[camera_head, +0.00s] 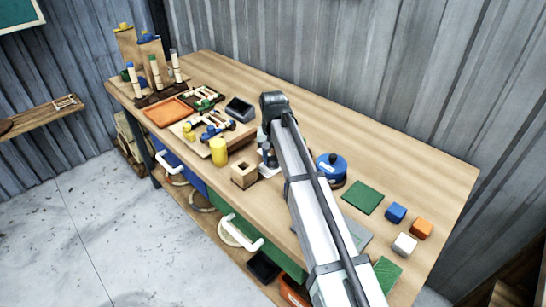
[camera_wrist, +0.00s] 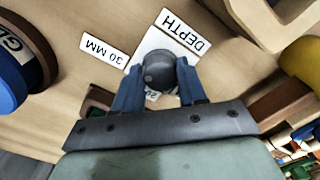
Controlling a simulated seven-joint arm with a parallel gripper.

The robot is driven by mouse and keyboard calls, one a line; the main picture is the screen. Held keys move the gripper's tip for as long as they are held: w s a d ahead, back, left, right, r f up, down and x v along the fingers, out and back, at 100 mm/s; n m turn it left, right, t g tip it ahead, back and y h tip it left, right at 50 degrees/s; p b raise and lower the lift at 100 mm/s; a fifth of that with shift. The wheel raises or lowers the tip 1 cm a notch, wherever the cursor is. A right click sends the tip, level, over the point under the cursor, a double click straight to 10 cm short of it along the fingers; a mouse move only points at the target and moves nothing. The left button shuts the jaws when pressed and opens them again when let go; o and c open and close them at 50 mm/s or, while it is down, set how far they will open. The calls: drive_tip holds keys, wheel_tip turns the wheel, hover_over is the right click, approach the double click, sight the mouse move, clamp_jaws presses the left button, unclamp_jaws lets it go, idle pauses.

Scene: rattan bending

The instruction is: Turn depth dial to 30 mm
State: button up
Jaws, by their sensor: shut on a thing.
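The dark round depth dial (camera_wrist: 158,60) sits on a white plate (camera_wrist: 178,40) marked DEPTH in the wrist view. A separate white label reading 30 MM (camera_wrist: 104,50) lies to its left. My gripper (camera_wrist: 160,72) is shut on the dial, with one blue finger on each side of it. Part of another marking shows between the fingers, mostly hidden, and I cannot read it. I cannot tell where the dial points. In the head view my gripper (camera_head: 268,160) is low over the bench, and the dial is hidden there.
A blue glue pot (camera_head: 331,167) stands right of my gripper. A wooden block with a square hole (camera_head: 244,175) and a yellow cylinder (camera_head: 218,151) stand to the left. Green mats and coloured cubes lie at the right end. The bench's back strip (camera_head: 370,132) is clear.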

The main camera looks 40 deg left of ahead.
sight(273, 160)
idle(0.3)
drive_tip(key=o, duration=1.1)
drive_tip(key=shift+c, duration=0.2)
wheel_tip(273, 160, up, 14)
drive_tip(key=shift+f, duration=0.1)
